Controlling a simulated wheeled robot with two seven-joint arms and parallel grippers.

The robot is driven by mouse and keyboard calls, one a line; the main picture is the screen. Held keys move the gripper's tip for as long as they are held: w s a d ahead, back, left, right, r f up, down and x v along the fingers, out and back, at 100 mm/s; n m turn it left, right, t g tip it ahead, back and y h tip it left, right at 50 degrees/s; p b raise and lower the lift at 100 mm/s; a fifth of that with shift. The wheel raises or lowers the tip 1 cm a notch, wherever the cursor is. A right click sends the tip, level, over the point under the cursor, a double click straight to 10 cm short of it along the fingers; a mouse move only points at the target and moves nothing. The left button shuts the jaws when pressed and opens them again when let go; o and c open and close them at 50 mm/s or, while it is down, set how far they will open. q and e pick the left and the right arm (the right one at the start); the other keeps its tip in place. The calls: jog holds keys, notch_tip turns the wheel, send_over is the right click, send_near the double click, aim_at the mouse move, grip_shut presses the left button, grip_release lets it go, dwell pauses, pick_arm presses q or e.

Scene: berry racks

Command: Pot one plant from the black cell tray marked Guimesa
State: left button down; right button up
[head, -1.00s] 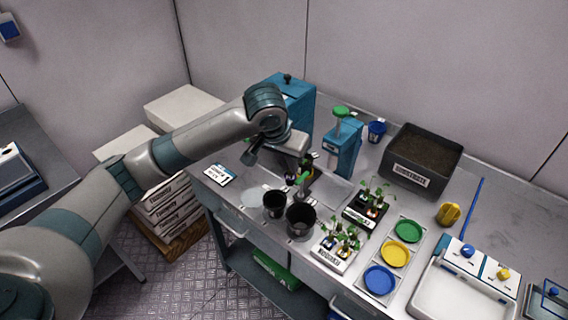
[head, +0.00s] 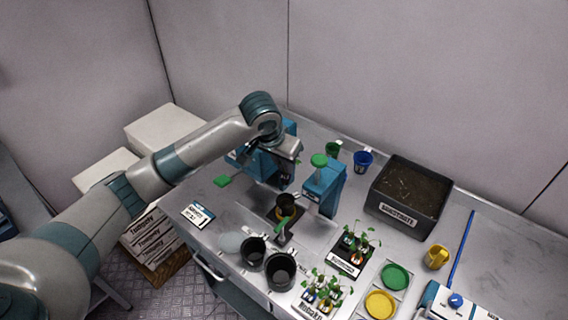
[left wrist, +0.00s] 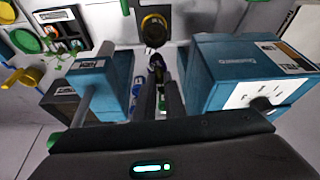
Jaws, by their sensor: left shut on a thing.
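A black cell tray (head: 348,263) with several green seedlings stands right of middle; its label is too small to read. My left gripper (head: 284,176) reaches in beside the blue machine (head: 256,166). In the left wrist view, its dark fingers (left wrist: 159,70) are closed together between two blue devices, on a small dark thing I cannot make out. A black pot with a yellow ring (head: 287,204) stands just in front of the gripper; it also shows in the left wrist view (left wrist: 154,32). Two empty black pots (head: 281,270) stand at the front edge. My right gripper is not in view.
A blue dispenser with a green knob (head: 322,186) stands close right of the gripper. A dark substrate bin (head: 380,212) is at the back right. A white tray of seedlings (head: 312,310) and coloured dishes (head: 396,276) fill the front right.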

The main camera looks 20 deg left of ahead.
aim_at(284, 174)
pick_arm(q)
jog(key=shift+w, duration=0.25)
jog(key=shift+s+r, duration=0.25)
jog(key=shift+s, duration=0.1)
jog(key=shift+w+f, duration=0.15)
jog(key=shift+f, duration=4.15)
jog(key=shift+f+b, duration=0.4)
jog(key=shift+f, duration=0.9)
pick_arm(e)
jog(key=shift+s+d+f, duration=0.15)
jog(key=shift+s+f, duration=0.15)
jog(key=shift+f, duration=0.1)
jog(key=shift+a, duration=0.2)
